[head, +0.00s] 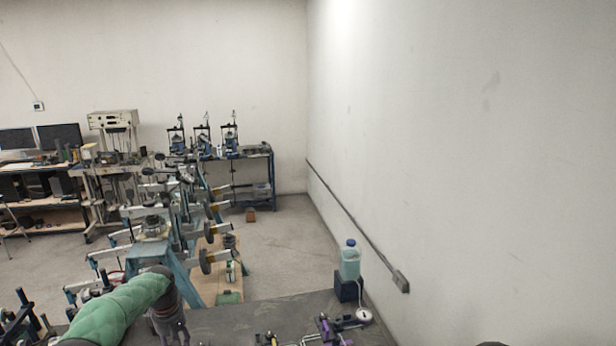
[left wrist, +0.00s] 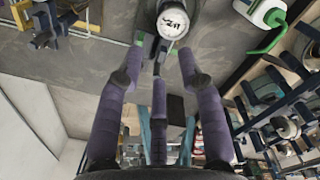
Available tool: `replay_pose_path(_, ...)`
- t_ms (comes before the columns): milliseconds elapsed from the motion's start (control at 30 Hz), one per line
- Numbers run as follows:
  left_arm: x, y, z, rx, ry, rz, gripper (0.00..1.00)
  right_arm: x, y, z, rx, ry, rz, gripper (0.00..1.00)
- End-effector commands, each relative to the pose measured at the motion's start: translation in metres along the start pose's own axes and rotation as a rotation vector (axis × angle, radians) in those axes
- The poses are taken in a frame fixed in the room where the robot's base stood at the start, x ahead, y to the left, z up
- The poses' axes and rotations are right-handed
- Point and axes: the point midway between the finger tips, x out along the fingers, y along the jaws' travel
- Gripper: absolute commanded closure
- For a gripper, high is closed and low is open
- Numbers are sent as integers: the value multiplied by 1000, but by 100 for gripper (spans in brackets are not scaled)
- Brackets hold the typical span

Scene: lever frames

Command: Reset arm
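My left arm, in a green sleeve, comes in from the lower left of the head view, and its gripper (head: 172,332) points down over the dark table at the bottom edge, partly cut off. In the left wrist view its purple-wrapped fingers (left wrist: 160,58) are spread apart with nothing visible held between them. A round white dial (left wrist: 173,22) with dark markings shows just beyond the fingertips; I cannot tell whether they touch its mount. My right gripper is not in view. Which thing the task's arm is, I cannot tell.
The dark table (head: 250,316) carries purple-and-black clamp parts (head: 332,330) and a bottle of pale blue liquid (head: 350,262) on a black block (head: 349,288). Blue lever frames (head: 160,262) stand behind my left arm. A white wall (head: 480,150) bounds the right.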

Motion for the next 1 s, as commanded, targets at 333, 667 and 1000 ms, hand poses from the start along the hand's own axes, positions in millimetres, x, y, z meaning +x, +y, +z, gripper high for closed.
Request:
replay_pose_path(333,83,6,48,160,-66,44,62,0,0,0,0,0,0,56)
replay_pose_path(667,210,-21,166,404,-168,149,62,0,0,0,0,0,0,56)
replay_pose_path(1000,283,-104,310,603,-217,242,62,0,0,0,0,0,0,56)
